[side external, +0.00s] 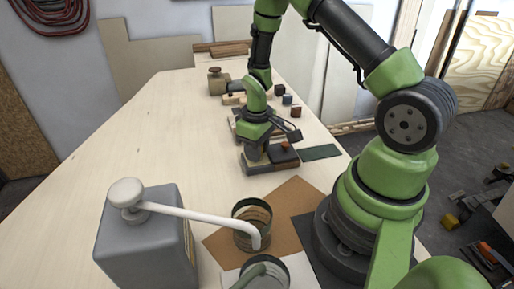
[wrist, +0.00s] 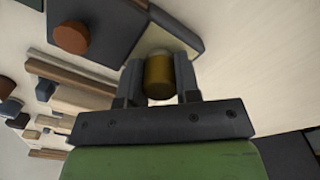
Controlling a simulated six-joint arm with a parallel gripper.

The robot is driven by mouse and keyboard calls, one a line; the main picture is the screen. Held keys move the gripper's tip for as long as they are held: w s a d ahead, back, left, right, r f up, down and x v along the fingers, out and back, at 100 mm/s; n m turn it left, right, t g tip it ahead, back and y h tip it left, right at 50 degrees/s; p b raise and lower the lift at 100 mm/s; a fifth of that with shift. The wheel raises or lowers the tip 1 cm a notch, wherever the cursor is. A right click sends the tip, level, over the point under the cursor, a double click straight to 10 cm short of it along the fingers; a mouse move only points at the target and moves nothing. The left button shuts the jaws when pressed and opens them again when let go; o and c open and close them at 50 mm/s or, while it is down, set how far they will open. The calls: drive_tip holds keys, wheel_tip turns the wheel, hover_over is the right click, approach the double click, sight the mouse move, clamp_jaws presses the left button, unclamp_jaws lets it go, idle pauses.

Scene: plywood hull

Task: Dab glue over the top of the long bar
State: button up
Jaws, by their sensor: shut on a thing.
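In the wrist view my gripper (wrist: 158,68) is shut on a yellow-brown cylinder (wrist: 158,78), held between its two dark fingers. Its lower end is hidden. A dark block with a pale top (wrist: 165,38) lies just beyond the fingertips; I cannot tell whether the cylinder touches it. In the side view my gripper (side external: 256,150) is low over the dark blocks, and what it holds is hidden. A long brown wooden bar (wrist: 70,73) lies left of my gripper in the wrist view, among shorter pieces. I cannot tell for certain whether it is the task's long bar.
A dark block with an orange-brown knob (side external: 285,146) sits beside my gripper. A green mat (side external: 320,152) lies to its right.

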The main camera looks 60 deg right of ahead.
drive_tip(key=shift+r, duration=3.5)
drive_tip(key=shift+a, duration=0.1)
